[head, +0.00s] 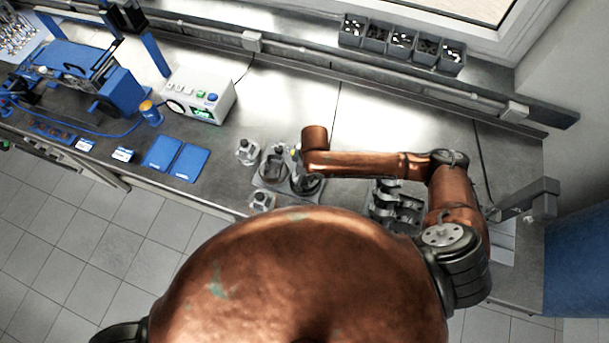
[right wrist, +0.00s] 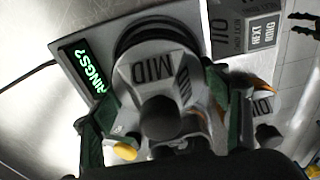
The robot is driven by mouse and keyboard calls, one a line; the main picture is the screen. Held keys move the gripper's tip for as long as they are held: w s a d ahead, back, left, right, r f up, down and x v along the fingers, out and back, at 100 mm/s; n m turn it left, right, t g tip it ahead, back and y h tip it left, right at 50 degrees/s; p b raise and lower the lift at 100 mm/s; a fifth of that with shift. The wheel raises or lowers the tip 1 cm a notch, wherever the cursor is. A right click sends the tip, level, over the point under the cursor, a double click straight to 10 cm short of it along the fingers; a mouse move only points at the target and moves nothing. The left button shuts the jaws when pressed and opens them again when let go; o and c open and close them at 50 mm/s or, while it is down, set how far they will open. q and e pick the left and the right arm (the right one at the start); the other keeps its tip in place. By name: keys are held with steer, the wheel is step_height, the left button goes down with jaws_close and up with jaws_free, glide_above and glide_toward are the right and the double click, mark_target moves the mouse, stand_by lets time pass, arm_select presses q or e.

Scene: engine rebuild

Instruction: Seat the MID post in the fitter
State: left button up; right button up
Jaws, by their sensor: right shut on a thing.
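The MID post (right wrist: 150,72) is a grey faceted block with a black knob, filling the middle of the right wrist view. My right gripper (right wrist: 165,120) has its green-sided fingers on either side of it and is shut on it. The post is over a dark round ring of the fitter (right wrist: 82,40); I cannot tell whether it is fully down. The fitter's screen shows green letters, partly cut off, ending in "INGS?". In the head view my right gripper (head: 301,183) is over the right part of the fitter (head: 266,184). My left gripper is not in view.
Similar grey posts stand left of the fitter (head: 246,153) and in front of it (head: 262,202). A "NEXT RING" block (right wrist: 263,33) is close beside the fitter. Dark metal parts (head: 396,203) lie to the right, under my arm. Blue mats (head: 187,163) lie left.

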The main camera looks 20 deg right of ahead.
steer(key=shift+f, duration=0.6)
stand_by(0.7)
steer(key=o, duration=1.5)
steer(key=shift+o, duration=0.4)
steer(key=shift+o, duration=1.2)
steer(key=shift+r+p, duration=3.1)
steer(key=shift+p, duration=1.05)
